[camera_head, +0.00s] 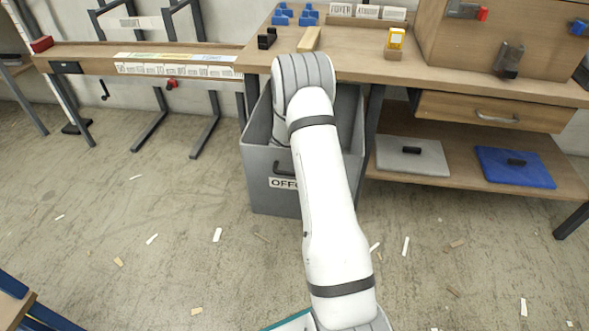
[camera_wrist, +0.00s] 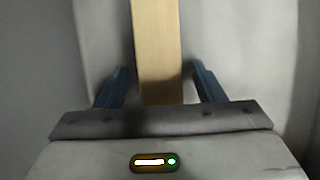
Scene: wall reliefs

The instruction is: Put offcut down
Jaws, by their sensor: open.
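The offcut (camera_wrist: 157,45) is a pale wooden strip in the wrist view, running upward from between the fingers. My gripper (camera_wrist: 160,80) is open, with a blue-grey finger on each side of the strip and a visible gap to both. Grey surfaces surround it there. In the head view my arm reaches over a grey bin (camera_head: 262,160) with a label that begins "OFFC", the rest hidden by the arm. My gripper and this strip are hidden behind the arm in that view. I cannot tell what the strip rests on.
A lower shelf (camera_head: 440,150) at the right carries a grey case and a blue case. Small scraps lie on the open floor.

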